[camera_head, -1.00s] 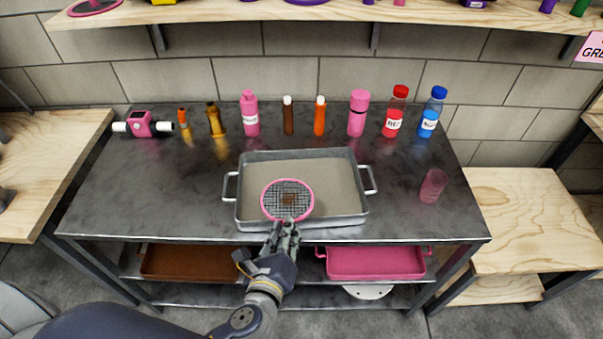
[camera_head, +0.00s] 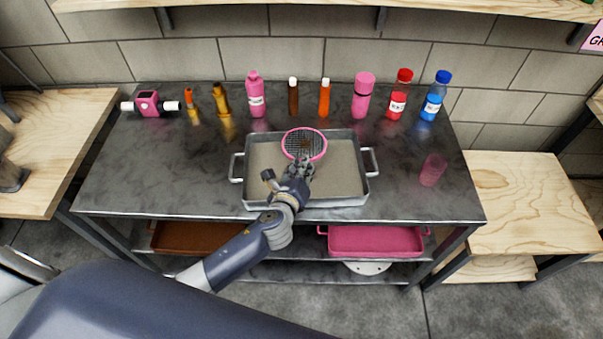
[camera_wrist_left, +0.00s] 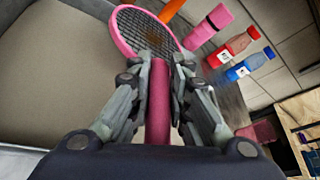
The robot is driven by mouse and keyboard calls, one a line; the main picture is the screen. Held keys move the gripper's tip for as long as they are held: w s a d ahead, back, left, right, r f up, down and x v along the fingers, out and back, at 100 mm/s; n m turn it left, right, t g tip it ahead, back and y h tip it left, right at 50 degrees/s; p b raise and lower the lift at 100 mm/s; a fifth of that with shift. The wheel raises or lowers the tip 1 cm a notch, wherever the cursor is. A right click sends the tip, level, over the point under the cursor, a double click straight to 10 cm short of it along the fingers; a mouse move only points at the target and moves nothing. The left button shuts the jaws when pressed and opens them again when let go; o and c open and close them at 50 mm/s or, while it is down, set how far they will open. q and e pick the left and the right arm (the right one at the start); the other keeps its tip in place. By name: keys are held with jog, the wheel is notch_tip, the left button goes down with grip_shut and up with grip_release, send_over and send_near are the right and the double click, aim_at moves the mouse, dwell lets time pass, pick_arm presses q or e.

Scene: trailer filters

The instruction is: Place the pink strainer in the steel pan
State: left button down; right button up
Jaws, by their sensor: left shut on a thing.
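The pink strainer (camera_head: 304,144) is a round dark mesh with a pink rim and a pink handle. My left gripper (camera_head: 301,168) is shut on its handle, which also shows between the fingers in the left wrist view (camera_wrist_left: 158,105). The steel pan (camera_head: 262,202) is a rectangular tray with two side handles on the dark metal table. In the head view the strainer's mesh overlaps the pan's far rim, and my gripper is over the pan's inside. I cannot tell whether the strainer touches the pan. My right gripper is not in view.
Several bottles and tubes stand along the back of the table, including a pink bottle (camera_head: 256,95) and a blue one (camera_head: 433,98). A pink cup (camera_head: 432,170) stands right of the pan. A pink tray (camera_head: 375,241) lies on the shelf below. The table's left part is clear.

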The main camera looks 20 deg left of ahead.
pick_arm(q)
notch_tip(320, 180, down, 3)
jog(key=shift+s+r, duration=0.1)
jog(key=shift+r, duration=0.05)
jog(key=shift+f, duration=0.25)
jog(key=shift+f+b, duration=0.65)
jog(key=c, duration=1.5)
grip_release()
jog(key=shift+r, duration=0.1)
